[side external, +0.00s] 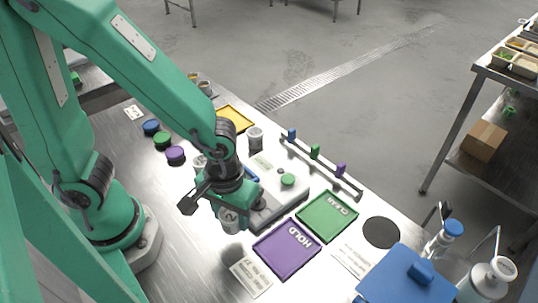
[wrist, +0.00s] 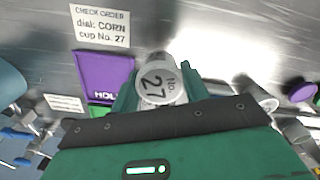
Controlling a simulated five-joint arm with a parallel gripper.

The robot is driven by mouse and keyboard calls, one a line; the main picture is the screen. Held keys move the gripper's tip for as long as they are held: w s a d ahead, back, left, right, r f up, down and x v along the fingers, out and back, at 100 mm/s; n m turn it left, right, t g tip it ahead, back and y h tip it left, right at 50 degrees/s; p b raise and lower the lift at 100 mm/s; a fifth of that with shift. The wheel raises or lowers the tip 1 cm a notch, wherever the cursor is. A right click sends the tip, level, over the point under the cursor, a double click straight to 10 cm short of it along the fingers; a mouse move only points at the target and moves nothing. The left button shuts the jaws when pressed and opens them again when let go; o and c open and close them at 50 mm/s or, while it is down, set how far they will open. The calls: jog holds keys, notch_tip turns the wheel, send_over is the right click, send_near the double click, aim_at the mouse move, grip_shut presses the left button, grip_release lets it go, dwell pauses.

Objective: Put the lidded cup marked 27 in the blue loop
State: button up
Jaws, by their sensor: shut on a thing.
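The lidded cup marked 27 (wrist: 163,82) is between the fingers of my gripper (wrist: 158,97) in the wrist view. In the side view my gripper (side external: 226,207) is shut on this cup (side external: 230,222) left of the purple HOLD tray. I cannot tell whether the cup touches the table. A blue round piece (side external: 151,127) lies at the far left of the table, and a blue marker (side external: 292,134) stands on the back rail. I cannot tell which one is the blue loop.
The purple tray (side external: 287,250), green CLEAR tray (side external: 327,216) and grey device (side external: 272,200) are right of my gripper. Green (side external: 163,140) and purple (side external: 175,155) round pieces lie left. Another cup (side external: 255,138) stands behind. A note (side external: 251,278) lies in front.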

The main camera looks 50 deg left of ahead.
aim_at(235, 224)
jog(key=shift+w+a+f, duration=0.2)
jog(key=shift+w+f, duration=0.05)
jog(key=shift+w, duration=0.2)
jog(key=shift+f, duration=0.1)
jog(key=shift+f, duration=1.9)
jog(key=shift+f, duration=0.15)
jog(key=o, duration=1)
jog(key=shift+r, duration=6.2)
